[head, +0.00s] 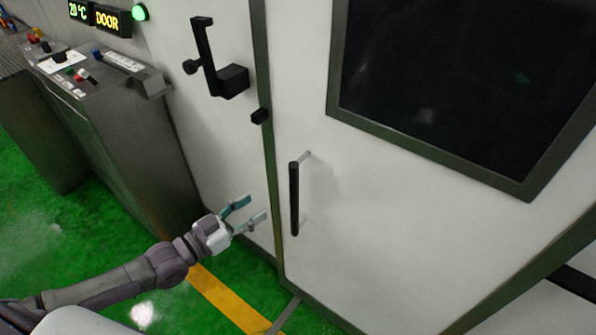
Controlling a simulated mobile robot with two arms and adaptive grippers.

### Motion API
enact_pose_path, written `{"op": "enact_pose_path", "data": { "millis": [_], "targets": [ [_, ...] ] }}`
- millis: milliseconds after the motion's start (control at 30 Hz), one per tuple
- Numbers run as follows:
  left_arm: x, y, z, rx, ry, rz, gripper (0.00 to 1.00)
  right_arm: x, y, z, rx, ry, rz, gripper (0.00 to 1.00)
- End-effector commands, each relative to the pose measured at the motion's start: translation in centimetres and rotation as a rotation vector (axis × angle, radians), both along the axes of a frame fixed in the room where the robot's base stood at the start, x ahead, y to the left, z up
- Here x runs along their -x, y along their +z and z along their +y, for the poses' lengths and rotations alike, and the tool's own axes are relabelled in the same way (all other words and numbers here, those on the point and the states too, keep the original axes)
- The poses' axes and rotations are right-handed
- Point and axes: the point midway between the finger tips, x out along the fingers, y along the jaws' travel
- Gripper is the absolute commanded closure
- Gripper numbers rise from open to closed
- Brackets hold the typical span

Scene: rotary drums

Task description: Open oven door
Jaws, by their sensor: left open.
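The oven door (380,230) is a large white panel with a dark window (450,85). It looks shut against its frame. A black vertical bar handle (294,199) stands out from the door near its left edge. A black latch (210,65) with a knob is on the white wall left of the door. My left gripper (251,212) is open and empty. In the picture it is just left of the bar handle and apart from it. My right gripper is not in view.
A grey control console (115,110) with buttons stands at the left. Above it are a lit DOOR sign (107,20) and a green lamp (140,12). The green floor (120,235) with a yellow stripe (225,300) is clear before the door.

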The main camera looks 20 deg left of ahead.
Motion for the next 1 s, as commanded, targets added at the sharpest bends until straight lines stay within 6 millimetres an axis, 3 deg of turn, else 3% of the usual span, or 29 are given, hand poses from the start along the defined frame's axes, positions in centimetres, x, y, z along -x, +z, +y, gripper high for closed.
{"op": "enact_pose_path", "data": {
  "millis": [167, 333, 700, 1000],
  "targets": [
    [-1.3, 0.4, -0.8, 0.007, -0.002, -0.006, 0.48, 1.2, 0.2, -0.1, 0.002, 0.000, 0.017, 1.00],
    [-4.0, 0.6, -2.4, 0.007, -0.001, -0.008, 0.48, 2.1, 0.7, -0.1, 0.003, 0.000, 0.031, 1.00],
    [-10.0, 0.4, -6.1, 0.003, -0.002, -0.004, 0.48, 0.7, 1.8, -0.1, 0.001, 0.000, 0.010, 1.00],
    [-11.7, 0.1, -7.2, 0.002, -0.002, -0.002, 0.48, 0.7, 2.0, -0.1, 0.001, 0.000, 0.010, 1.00]
  ]
}}
